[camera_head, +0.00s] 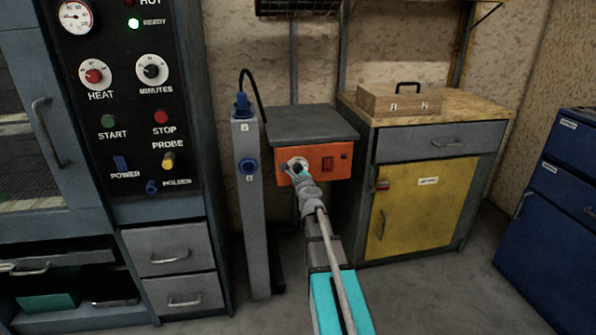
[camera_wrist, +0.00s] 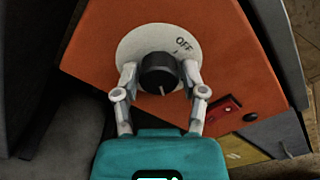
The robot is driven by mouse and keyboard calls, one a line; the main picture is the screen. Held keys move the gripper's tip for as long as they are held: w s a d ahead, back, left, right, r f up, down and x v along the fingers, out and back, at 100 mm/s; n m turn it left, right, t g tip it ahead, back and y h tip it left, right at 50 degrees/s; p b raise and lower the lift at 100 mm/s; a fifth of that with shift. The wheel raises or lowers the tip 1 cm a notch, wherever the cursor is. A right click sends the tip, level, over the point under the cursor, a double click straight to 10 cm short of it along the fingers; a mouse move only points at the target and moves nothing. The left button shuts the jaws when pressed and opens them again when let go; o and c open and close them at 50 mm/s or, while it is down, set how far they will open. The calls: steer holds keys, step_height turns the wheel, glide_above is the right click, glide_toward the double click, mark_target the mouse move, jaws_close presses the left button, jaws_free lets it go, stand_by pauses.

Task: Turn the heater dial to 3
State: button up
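The heater dial is a dark round knob (camera_wrist: 158,72) on a white round plate (camera_wrist: 128,45), on the front of an orange box (camera_head: 328,163). The plate reads OFF at its upper right in the wrist view. A pale mark on the knob points down in that view. No numbers are legible. My gripper (camera_wrist: 158,75) is at the dial, one finger on each side of the knob. Whether the fingers touch the knob or stand just clear of it cannot be told. In the head view my gripper (camera_head: 297,170) covers much of the dial.
A grey post (camera_head: 247,215) with a probe stands close at left. A yellow-doored cabinet (camera_head: 432,205) with a wooden case (camera_head: 398,100) stands at right. An oven panel (camera_head: 130,90) is further left.

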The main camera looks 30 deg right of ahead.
steer(key=shift+o, duration=1.1)
steer(key=shift+s+a, duration=0.1)
steer(key=shift+s, duration=0.05)
steer(key=v, duration=1.1)
steer(key=shift+s, duration=0.35)
